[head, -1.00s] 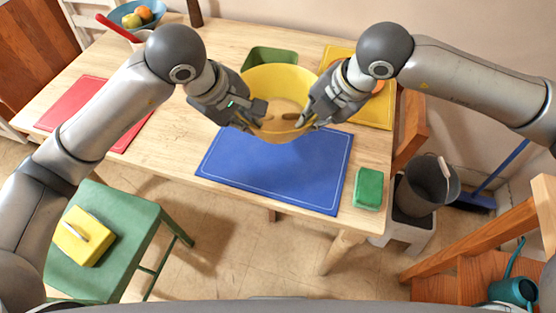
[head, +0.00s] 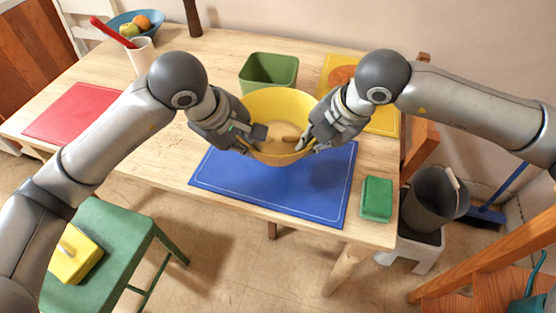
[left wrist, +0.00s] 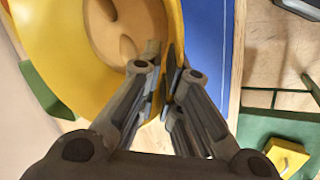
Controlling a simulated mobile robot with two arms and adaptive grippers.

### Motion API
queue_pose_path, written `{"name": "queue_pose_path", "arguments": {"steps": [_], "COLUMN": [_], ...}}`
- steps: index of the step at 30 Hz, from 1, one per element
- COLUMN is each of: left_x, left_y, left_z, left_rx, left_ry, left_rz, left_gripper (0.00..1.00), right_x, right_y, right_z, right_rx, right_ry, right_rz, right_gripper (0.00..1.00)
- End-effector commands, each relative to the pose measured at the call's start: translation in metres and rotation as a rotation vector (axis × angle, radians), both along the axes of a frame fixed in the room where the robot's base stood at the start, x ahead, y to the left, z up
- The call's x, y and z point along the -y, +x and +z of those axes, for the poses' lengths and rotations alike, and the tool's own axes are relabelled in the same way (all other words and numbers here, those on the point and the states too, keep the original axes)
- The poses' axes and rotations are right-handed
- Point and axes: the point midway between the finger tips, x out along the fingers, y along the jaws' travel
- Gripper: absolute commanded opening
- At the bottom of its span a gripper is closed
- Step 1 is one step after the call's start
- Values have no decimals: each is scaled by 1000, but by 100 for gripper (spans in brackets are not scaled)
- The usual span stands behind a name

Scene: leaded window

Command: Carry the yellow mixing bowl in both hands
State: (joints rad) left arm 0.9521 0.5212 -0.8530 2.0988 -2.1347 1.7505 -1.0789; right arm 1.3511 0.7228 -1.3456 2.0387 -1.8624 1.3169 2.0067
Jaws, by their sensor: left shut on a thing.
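The yellow mixing bowl (head: 282,103) is in the middle of the head view, looking roughly level, over the back part of the blue mat (head: 270,190). A small brown shape shows inside it. My left gripper (head: 260,142) is shut on the bowl's near left rim. In the left wrist view the fingers (left wrist: 168,85) close over the yellow bowl wall (left wrist: 60,50). My right gripper (head: 306,143) is at the near right rim, its fingers closed on it. The bowl's underside is hidden, so its height above the table is hard to tell.
A green container (head: 268,70) stands just behind the bowl. A yellow mat (head: 385,120) lies behind right, a green block (head: 377,198) at front right, a red mat (head: 70,112) at left. A white cup (head: 141,55) with a red-handled tool stands at back left. The table (head: 200,75) is bare between these.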

Motion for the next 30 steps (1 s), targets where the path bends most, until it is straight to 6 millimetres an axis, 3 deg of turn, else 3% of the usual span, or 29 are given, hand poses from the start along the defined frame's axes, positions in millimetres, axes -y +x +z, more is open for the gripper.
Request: {"name": "queue_pose_path", "arguments": {"steps": [30], "left_x": [-5], "left_y": [2], "left_z": [-48], "left_rx": [1], "left_ry": [9], "left_rz": [13], "left_gripper": [0], "right_x": [5], "right_y": [3], "right_z": [-49], "right_rx": [1], "right_ry": [-9], "right_rz": [-15], "right_gripper": [0]}}
